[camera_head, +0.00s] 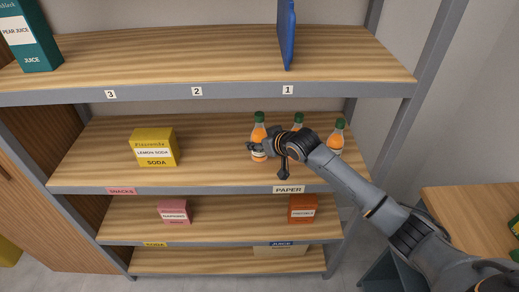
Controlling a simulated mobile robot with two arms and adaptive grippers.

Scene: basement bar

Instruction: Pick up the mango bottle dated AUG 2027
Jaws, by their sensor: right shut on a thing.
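Three orange bottles with green caps stand in a row at the right of the second shelf (215,148). The left bottle (259,130) is partly covered by my right gripper (255,148), which is shut on it; the bottle looks upright and at shelf level. The middle bottle (298,122) shows only its top above my right arm. The right bottle (337,132) stands just behind my arm, its lower part partly covered. The date marks are too small to read. My left gripper is not in view.
A yellow lemon soda box (153,148) stands left on the same shelf. The top shelf holds a teal pear juice box (32,40) and a blue item (287,35). A pink box (174,211) and an orange box (303,208) stand below. The shelf between soda and bottles is clear.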

